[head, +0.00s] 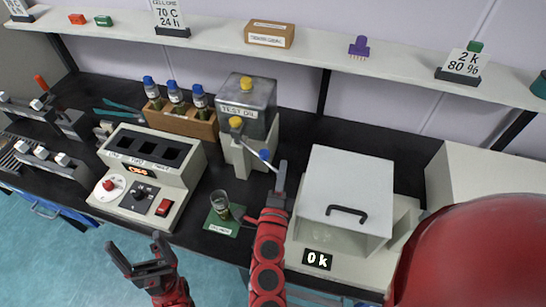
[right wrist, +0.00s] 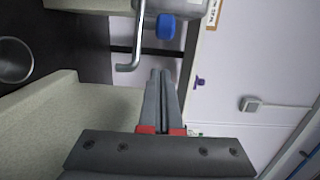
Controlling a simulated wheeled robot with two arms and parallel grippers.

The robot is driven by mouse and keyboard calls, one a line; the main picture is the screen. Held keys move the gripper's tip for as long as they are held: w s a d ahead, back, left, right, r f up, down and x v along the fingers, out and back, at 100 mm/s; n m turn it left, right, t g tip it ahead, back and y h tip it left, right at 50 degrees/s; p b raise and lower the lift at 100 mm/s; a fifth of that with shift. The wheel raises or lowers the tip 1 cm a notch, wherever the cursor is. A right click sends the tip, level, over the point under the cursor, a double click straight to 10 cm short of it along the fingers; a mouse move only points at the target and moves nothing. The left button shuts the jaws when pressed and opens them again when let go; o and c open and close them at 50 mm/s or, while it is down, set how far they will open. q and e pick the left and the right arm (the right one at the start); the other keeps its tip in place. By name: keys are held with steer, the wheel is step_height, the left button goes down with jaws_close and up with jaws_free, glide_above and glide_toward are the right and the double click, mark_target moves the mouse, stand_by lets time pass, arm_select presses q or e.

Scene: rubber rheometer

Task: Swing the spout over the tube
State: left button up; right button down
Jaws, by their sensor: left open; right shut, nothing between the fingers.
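A grey tank labelled TEST OIL (head: 245,108) stands on a pale stand at the back of the bench. A thin metal spout (head: 255,156) with a blue knob (head: 264,155) reaches from it toward the right; the bent spout (right wrist: 138,45) also shows in the right wrist view. The glass tube (head: 220,203) stands upright on a green mat (head: 222,226), left of and nearer than the spout's end. My right gripper (head: 281,168) is shut and empty, just right of the spout; I cannot tell whether they touch. My left gripper (head: 138,256) is open and empty, in front of the bench.
A white lidded box with a handle (head: 345,190) stands right of my right arm, with a display (head: 317,260) below it. A control unit (head: 150,170) stands left of the tube. A wooden rack (head: 182,122) holds several blue-capped bottles behind. A shelf (head: 215,36) runs above.

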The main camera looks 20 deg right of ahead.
steer(key=w+p, duration=0.1)
steer(key=w, duration=0.1)
steer(key=w+a+p, duration=0.1)
steer(key=w, duration=0.1)
steer(key=shift+w+p, duration=0.3)
stand_by(0.4)
stand_by(0.3)
